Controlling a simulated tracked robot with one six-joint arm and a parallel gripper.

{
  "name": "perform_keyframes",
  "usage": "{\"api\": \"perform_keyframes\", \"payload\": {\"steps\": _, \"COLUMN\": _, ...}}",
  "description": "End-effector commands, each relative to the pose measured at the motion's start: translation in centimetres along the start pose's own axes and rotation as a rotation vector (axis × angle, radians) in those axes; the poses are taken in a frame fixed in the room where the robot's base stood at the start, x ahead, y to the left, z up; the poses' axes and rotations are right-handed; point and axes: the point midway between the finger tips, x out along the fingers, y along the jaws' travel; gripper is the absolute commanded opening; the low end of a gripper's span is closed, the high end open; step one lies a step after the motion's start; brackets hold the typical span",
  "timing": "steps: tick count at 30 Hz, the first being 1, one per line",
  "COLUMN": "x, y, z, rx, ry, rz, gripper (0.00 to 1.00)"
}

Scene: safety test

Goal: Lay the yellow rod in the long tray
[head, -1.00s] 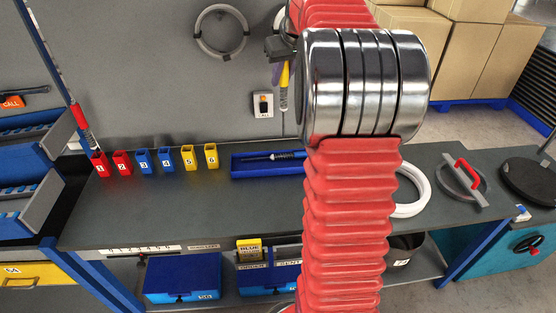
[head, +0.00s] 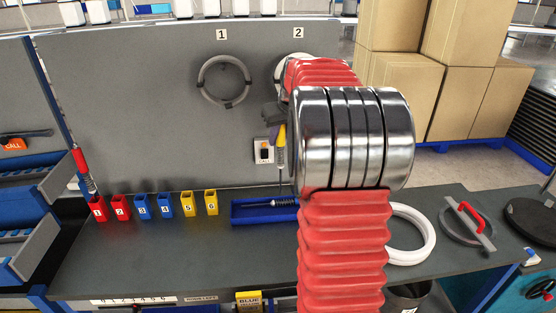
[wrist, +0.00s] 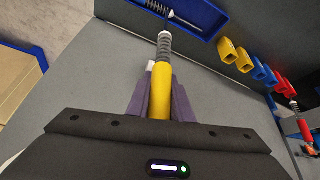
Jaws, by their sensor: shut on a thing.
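My gripper (head: 279,122) is shut on the yellow rod (head: 280,135), held hanging roughly upright in front of the grey back panel. In the wrist view the yellow rod (wrist: 161,92) sits between the dark fingers, with a grey spring-like end pointing away from me. The long blue tray (head: 250,213) lies on the bench below the rod; my arm hides its right end. The tray (wrist: 213,27) also shows at the top of the wrist view. A dark rod with a spring-like end (head: 270,204) lies in it. The held rod appears apart from the tray.
Numbered red, blue and yellow cups (head: 143,207) stand in a row left of the tray. A white ring (head: 417,235) and a round plate with a red handle (head: 467,222) lie to the right. Rings hang on the panel (head: 130,110). The bench front (head: 190,255) is clear.

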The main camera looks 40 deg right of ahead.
Motion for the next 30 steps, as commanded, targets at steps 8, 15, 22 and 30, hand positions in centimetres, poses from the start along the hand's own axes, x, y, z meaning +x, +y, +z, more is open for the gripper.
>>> {"api": "perform_keyframes", "payload": {"steps": 8, "x": 1.3, "y": 0.0, "z": 0.6, "rx": 0.0, "ry": 0.001, "rz": 0.0, "gripper": 0.0}}
{"api": "perform_keyframes", "payload": {"steps": 15, "x": 1.6, "y": 0.1, "z": 0.8, "rx": 0.001, "ry": 0.0, "rz": 0.0, "gripper": 0.0}}
{"api": "perform_keyframes", "payload": {"steps": 22, "x": 4.0, "y": 0.1, "z": 2.1, "rx": 0.002, "ry": -0.002, "rz": 0.0, "gripper": 0.0}}
{"api": "perform_keyframes", "payload": {"steps": 30, "x": 4.6, "y": 0.1, "z": 2.4, "rx": 0.001, "ry": 0.001, "rz": 0.001, "gripper": 0.0}}
